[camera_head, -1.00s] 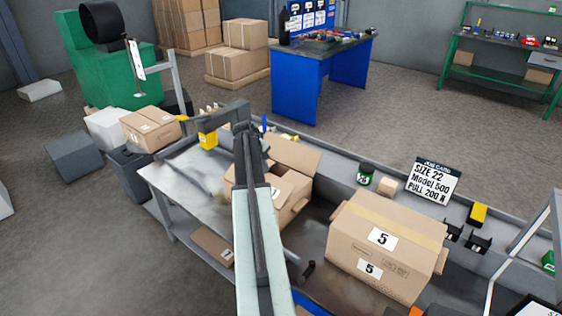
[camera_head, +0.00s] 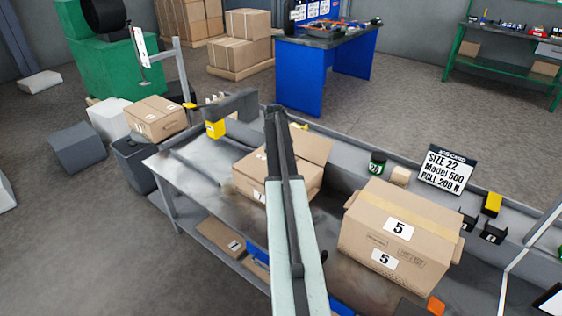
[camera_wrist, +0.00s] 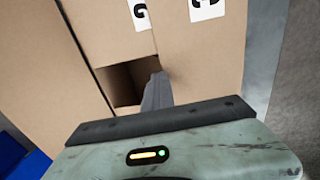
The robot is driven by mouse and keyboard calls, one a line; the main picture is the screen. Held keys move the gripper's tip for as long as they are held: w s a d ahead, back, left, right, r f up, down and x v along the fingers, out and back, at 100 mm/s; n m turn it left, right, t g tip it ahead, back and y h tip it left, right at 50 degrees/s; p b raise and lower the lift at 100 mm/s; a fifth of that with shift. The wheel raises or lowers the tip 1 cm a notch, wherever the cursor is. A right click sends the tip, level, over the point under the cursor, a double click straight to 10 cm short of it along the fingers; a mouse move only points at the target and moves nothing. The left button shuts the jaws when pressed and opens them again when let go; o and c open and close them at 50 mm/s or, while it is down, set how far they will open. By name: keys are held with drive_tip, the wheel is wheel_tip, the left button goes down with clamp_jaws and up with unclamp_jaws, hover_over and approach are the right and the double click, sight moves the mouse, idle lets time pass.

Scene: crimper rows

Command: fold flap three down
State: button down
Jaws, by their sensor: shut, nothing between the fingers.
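The open carton (camera_head: 250,184) stands on the bench at mid-picture in the head view, partly hidden behind my arm. One flap (camera_head: 312,146) at its far right side slants upward. The flap numbers cannot be read there. In the wrist view, two cardboard panels fill the picture: a left panel (camera_wrist: 105,30) and a right panel (camera_wrist: 205,65), each with a cut-off white label. A dark gap (camera_wrist: 122,85) into the carton shows between them. My gripper (camera_wrist: 157,80) is shut and empty, its fingers at the right edge of this gap; contact cannot be told.
A taped carton marked 5 (camera_head: 395,240) stands right of the open carton. A job card (camera_head: 446,168), a green-labelled pot (camera_head: 377,163) and yellow and black pieces line the bench's back ledge.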

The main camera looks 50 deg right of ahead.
drive_tip(key=shift+w+a, duration=0.25)
drive_tip(key=shift+w, duration=0.05)
drive_tip(key=shift+r, duration=0.1)
drive_tip(key=shift+r+p, duration=0.25)
drive_tip(key=shift+p, duration=0.2)
wheel_tip(320, 180, up, 15)
drive_tip(key=p, duration=1.4)
drive_tip(key=shift+p, duration=0.4)
drive_tip(key=shift+w+f, duration=0.1)
